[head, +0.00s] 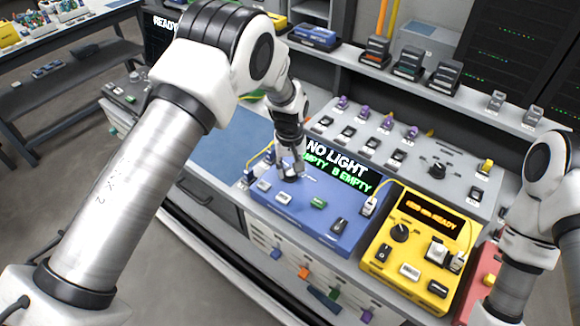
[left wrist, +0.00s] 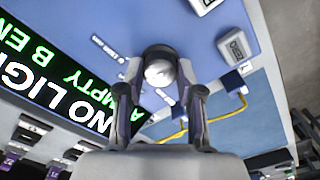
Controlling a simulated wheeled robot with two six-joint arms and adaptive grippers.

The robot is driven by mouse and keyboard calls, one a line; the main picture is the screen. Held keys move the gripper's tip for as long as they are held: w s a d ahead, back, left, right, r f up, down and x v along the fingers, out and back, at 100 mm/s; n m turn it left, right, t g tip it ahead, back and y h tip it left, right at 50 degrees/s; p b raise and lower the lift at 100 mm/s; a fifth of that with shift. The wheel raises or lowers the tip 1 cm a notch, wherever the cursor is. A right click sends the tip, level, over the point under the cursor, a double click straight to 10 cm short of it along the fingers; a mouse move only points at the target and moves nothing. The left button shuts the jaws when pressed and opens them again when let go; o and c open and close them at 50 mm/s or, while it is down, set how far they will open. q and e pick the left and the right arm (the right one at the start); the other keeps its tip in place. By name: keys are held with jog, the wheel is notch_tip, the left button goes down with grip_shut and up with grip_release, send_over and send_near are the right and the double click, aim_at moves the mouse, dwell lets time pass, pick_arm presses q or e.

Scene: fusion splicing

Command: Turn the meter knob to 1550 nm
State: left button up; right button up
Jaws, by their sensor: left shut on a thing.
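The blue device (head: 318,215) has a screen reading "NO LIGHT" over a line ending "B EMPTY". My left gripper (head: 290,168) is down at its top left, beside the screen. In the left wrist view, the fingers of my left gripper (left wrist: 160,84) are closed around a pale round knob (left wrist: 158,70) on the blue panel. Its pointer and markings are mostly hidden. A yellow device (head: 411,262) to the right has a black knob (head: 400,233) and a small orange display with "nm READY"; I cannot read its number surely. My right gripper is out of view.
A grey sloped panel (head: 350,142) with purple-topped connectors and a black knob (head: 437,171) stands behind. A blue mat (head: 232,140) lies left of the blue device. A yellow cable (left wrist: 178,130) runs close to my left fingers. A red box (head: 484,277) sits at right.

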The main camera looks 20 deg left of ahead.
pick_arm(q)
jog(key=m, duration=0.3)
jog(key=shift+s+f+m+p, duration=0.15)
jog(key=shift+m+p, duration=0.15)
jog(key=shift+m, duration=1.6)
jog(key=shift+f, duration=0.1)
jog(key=o, duration=0.9)
jog(key=shift+o, duration=1.3)
jog(key=shift+p, duration=0.3)
